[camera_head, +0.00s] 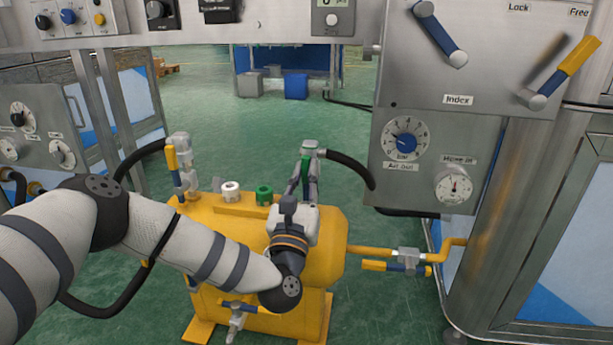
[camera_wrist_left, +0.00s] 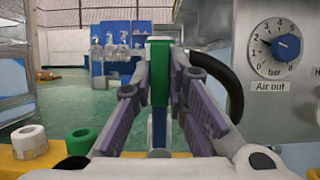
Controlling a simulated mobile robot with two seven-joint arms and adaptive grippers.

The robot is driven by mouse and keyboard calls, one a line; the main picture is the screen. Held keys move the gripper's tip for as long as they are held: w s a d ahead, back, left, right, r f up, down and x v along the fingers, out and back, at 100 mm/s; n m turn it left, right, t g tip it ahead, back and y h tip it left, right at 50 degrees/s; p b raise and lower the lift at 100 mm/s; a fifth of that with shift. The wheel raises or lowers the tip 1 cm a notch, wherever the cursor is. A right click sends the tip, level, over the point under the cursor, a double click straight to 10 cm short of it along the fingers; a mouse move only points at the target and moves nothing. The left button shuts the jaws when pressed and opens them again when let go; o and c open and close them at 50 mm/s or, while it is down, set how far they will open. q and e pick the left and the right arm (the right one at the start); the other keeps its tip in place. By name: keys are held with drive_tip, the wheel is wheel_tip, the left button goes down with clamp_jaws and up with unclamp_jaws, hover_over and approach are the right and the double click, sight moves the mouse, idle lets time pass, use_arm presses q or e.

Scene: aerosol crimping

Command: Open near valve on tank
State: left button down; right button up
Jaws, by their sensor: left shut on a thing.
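The yellow tank (camera_head: 320,245) stands on the floor in front of me. My left gripper (camera_head: 304,176) reaches over its top and is shut on a green valve handle (camera_wrist_left: 159,72), which stands upright between the purple finger pads in the left wrist view. The valve's grey top (camera_head: 309,146) shows beyond the fingers, with a black hose attached. Another valve with a yellow and blue handle (camera_head: 172,160) stands at the tank's left. A blue-handled valve (camera_head: 238,305) sits low at the tank's front. My right gripper is in neither view.
A white cap (camera_head: 230,191) and a green cap (camera_head: 264,194) sit on the tank top. A yellow pipe with a blue and yellow valve handle (camera_head: 395,266) runs right. A steel panel with an Air out gauge (camera_head: 406,140) stands close at the right.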

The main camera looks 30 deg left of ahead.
use_arm(q)
drive_tip(key=c, duration=1.6)
unclamp_jaws()
drive_tip(key=shift+a, duration=0.1)
drive_tip(key=v, duration=1.2)
